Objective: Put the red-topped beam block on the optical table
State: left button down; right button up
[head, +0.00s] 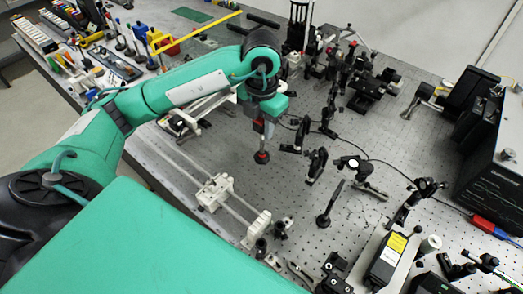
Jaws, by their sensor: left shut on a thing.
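My left arm reaches in from the left over the optical table (330,235), a grey plate with a grid of holes. My left gripper (264,118) points down and is shut on the red-topped beam block (262,146), a slim dark post with a red part close to the fingers and a dark, reddish foot. The block hangs roughly upright. Bare plate shows around its foot; I cannot tell whether the foot touches it. The fingers partly hide the block's top. My right gripper is not in view.
A white rail assembly (215,192) lies left of the block. Black posts and mounts (316,163) stand close on its right. A yellow-labelled box (388,258) is at the front right, and black instruments (490,150) line the right edge. Some bare plate lies below the block.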

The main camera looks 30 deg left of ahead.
aim_at(261, 152)
pick_arm(q)
notch_tip(261, 152, down, 5)
jog(key=shift+r+p, duration=0.1)
jog(key=shift+p, duration=0.45)
jog(key=shift+f, duration=0.9)
notch_tip(261, 152, down, 3)
jog(key=shift+f+p, duration=0.15)
jog(key=shift+p, duration=0.6)
jog(key=shift+f, duration=0.3)
jog(key=shift+f+b, duration=0.15)
jog(key=shift+b, duration=0.15)
jog(key=c, duration=1.1)
grip_release()
